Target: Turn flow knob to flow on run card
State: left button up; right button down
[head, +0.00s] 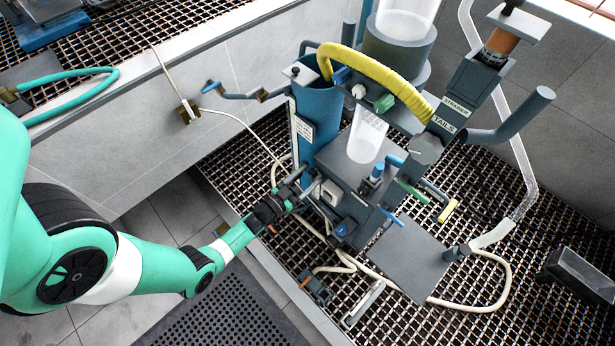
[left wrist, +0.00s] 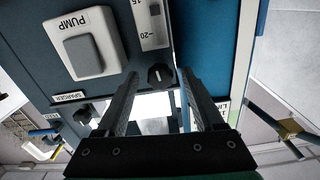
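The black flow knob (left wrist: 160,76) sits on the dark blue panel, under a white scale strip (left wrist: 151,22) with a "20" mark. It has a pale pointer line. In the left wrist view my left gripper (left wrist: 159,88) is open, its two fingers on either side of the knob with gaps; I cannot tell how deep they reach. In the head view my left gripper (head: 298,184) is at the front of the flotation machine, and the knob is hidden there. A white printed card (head: 304,129) is on the blue column; its text is too small to read. My right gripper is not in view.
A large grey PUMP switch (left wrist: 85,55) is beside the scale. A SPARGER label (left wrist: 70,97) and another black knob (left wrist: 83,114) are close to the fingers. A yellow hose (head: 375,72) arches above. Cream tubing (head: 490,305) lies over the metal grating.

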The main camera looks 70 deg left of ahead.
pick_arm(q)
jog(key=p+v, duration=0.3)
jog(key=v, duration=0.8)
jog(key=shift+s, duration=0.35)
jog(key=shift+d, duration=0.1)
